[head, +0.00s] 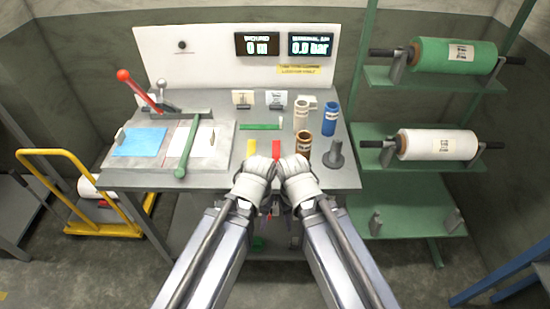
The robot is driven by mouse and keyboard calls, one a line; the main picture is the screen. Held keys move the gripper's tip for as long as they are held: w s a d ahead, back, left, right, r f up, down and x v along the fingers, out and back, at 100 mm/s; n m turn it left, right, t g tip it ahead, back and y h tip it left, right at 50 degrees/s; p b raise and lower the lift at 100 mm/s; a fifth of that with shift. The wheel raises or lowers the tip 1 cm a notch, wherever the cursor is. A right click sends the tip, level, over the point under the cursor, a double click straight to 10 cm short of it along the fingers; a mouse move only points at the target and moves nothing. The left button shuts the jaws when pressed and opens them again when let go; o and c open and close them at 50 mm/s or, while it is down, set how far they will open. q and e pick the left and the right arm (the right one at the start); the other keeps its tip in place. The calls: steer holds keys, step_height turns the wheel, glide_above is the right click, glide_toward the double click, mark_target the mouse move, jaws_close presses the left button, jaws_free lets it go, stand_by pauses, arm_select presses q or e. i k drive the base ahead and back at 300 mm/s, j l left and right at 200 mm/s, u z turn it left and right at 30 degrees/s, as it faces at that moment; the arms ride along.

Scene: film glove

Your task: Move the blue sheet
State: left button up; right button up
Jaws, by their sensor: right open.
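The blue sheet (139,142) lies flat on the left part of a grey plate on the bench, beside a white sheet (190,143). A green-handled bar (187,147) lies across the plate to its right. My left gripper (259,164) and my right gripper (291,162) are side by side at the bench's front edge, well to the right of the blue sheet and apart from it. The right gripper is open. The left gripper's fingers are too small and hidden to read. Nothing is seen held in either.
A red-knobbed lever (138,87) stands behind the blue sheet. Blue (330,118), white and brown rolls stand on the bench's right, near a grey spindle (336,154). A green rack (408,140) is at right, a yellow cart (82,190) at left.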

mark_target(134, 142)
steer(key=j, duration=0.85)
steer(key=i+j, duration=0.1)
steer(key=j, duration=0.7)
steer(key=j+u, duration=0.05)
